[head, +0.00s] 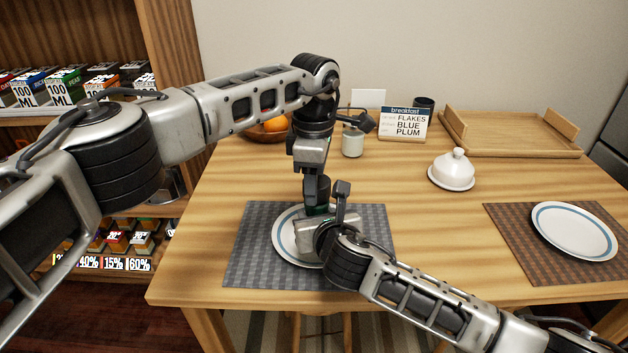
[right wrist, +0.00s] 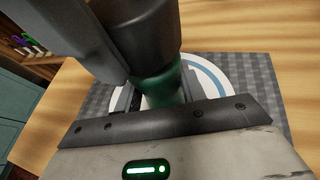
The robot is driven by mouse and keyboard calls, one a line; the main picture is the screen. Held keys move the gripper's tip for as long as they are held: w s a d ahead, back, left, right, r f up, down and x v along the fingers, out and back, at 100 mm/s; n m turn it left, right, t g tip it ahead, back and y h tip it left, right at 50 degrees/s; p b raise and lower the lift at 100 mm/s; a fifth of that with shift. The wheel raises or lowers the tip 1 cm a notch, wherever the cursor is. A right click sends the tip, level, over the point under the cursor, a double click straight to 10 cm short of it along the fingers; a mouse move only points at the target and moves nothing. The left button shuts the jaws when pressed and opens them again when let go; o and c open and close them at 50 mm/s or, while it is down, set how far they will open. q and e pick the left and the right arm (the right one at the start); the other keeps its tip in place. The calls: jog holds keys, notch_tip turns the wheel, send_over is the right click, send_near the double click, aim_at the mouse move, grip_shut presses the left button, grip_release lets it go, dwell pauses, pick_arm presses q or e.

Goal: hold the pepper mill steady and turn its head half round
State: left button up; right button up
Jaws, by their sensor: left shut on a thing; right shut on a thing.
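The pepper mill (head: 319,209) shows only as a small dark green patch between my two grippers, above the plate (head: 283,240) on the grey placemat (head: 245,262). My left gripper (head: 317,194) comes down from above and is shut on its upper part. My right gripper (head: 318,217) reaches in low from the right and is shut on its lower part. In the right wrist view the green mill body (right wrist: 160,88) stands in front of my right gripper, with dark parts above it. Most of the mill is hidden, and whether its base touches the plate cannot be told.
A white lidded dish (head: 452,171), a breakfast sign (head: 403,123), a jar (head: 352,142) and a bowl of oranges (head: 270,129) stand farther back. A wooden tray (head: 510,150) is at back right. Another plate (head: 574,231) lies at right. Shelves are at left.

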pick_arm(q)
jog(key=m, duration=0.7)
jog(key=shift+w+d+r, duration=0.1)
jog(key=shift+w, duration=0.05)
dwell(0.4)
jog(key=o, duration=1)
notch_tip(320, 180, up, 12)
dwell(0.3)
